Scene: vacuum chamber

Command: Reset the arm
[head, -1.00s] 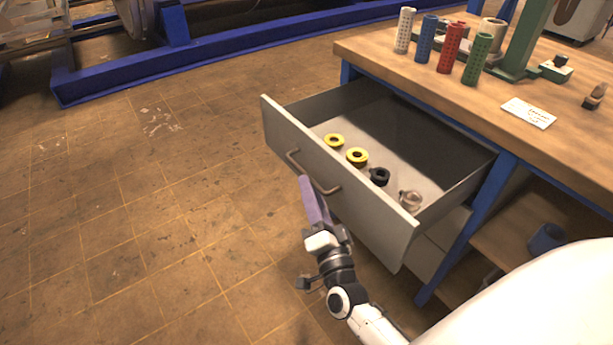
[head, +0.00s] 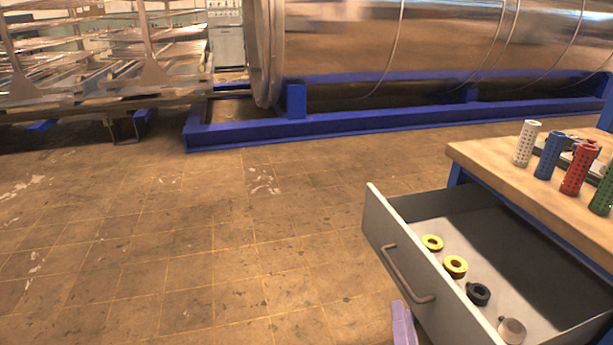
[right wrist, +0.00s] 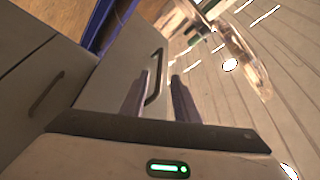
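My right gripper (head: 403,325) shows as purple fingers at the bottom edge of the head view, just below the drawer handle (head: 408,278). In the right wrist view its two fingers (right wrist: 160,100) are apart with nothing between their tips. The handle also shows there (right wrist: 155,78), beyond the fingers and apart from them as far as I can see. The grey drawer (head: 385,235) stands pulled out from the workbench. The rest of my right arm is out of the head view. My left gripper is not in view.
Two yellow rings (head: 432,243), a black ring (head: 478,293) and a pale round piece (head: 511,330) lie in the drawer. Perforated cylinders (head: 526,143) stand on the wooden bench top (head: 480,160). A blue frame (head: 330,125) carries a large metal chamber (head: 400,40). The tiled floor at left is clear.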

